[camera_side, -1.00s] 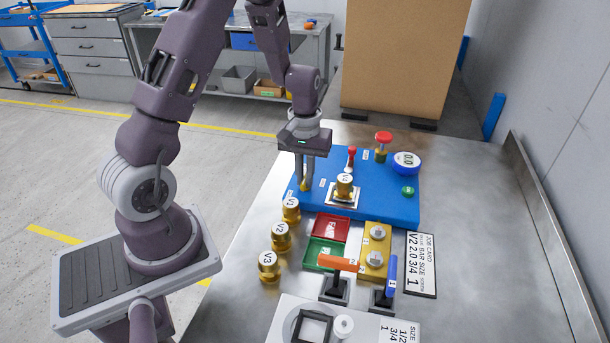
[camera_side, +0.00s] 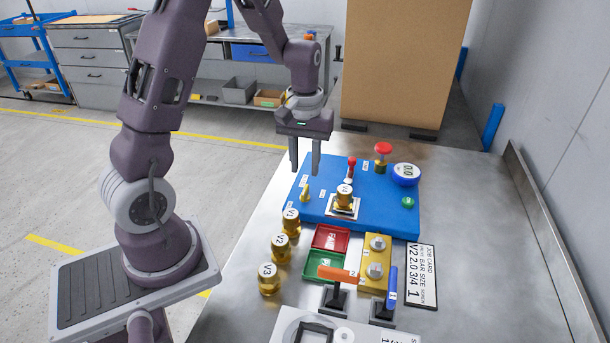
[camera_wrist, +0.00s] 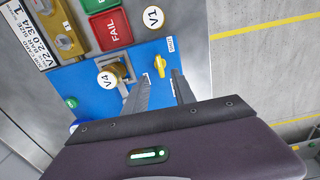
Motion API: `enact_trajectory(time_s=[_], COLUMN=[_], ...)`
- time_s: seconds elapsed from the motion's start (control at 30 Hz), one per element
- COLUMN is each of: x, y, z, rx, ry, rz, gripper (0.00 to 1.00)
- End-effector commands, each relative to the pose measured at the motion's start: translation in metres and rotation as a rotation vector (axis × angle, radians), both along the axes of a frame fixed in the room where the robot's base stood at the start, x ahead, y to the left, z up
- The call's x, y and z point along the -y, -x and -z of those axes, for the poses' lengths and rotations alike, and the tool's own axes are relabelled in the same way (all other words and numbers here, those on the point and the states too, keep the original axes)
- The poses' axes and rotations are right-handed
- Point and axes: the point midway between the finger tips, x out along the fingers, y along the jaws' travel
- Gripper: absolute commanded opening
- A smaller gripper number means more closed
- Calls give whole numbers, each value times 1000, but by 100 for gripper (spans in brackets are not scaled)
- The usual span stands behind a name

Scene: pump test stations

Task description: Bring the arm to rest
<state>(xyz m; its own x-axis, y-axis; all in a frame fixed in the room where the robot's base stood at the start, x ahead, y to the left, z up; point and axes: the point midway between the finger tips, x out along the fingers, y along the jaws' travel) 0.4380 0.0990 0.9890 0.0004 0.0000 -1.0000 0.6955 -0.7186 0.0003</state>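My gripper (camera_side: 305,172) hangs above the far left part of the blue board (camera_side: 381,205), fingers pointing down. Its two fingers are apart with nothing between them, so it is open and empty. In the wrist view my gripper (camera_wrist: 158,80) shows both fingers over the board. A small brass handle (camera_side: 306,192) stands on the board below the fingertips, apart from them. It also shows in the wrist view (camera_wrist: 160,66) just beyond the tips. The brass valve V4 (camera_side: 344,198) sits on its pale plate, to the right of my gripper.
The board also bears a red-knobbed lever (camera_side: 351,164), a red button (camera_side: 383,149) and a round gauge (camera_side: 405,174). Brass valves V1 (camera_side: 291,222), V2 (camera_side: 281,248) and V3 (camera_side: 268,279) stand left of the red FAIL tray (camera_side: 330,238). A large cardboard box (camera_side: 402,65) stands behind.

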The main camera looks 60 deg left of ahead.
Motion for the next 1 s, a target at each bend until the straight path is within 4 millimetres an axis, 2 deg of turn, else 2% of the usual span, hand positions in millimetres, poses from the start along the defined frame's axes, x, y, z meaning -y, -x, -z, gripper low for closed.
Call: enact_trajectory(time_s=[0.27, 0.33, 0.37, 0.4, 0.47, 0.5, 0.6, 0.63, 0.7, 0.8, 0.9, 1.0], x=[1, 11, 19, 33, 58, 75, 111, 118, 132, 141, 145, 146], y=[0, 2, 4, 9, 25, 40, 86, 100, 130, 162, 178, 183], z=[-3, -19, -31, -52, -87, -108, -147, -155, -166, -170, -170, -169], rx=[4, 30, 52, 88, 153, 196, 296, 324, 377, 432, 459, 466], ry=[0, 1, 2, 0, -6, -15, -53, -67, -105, -153, -182, -190], rz=[4, 36, 63, 113, 208, 281, 454, 501, 598, 695, 743, 758], gripper=[32, 32, 32, 32, 32, 32, 32, 32, 32, 32, 32, 32])
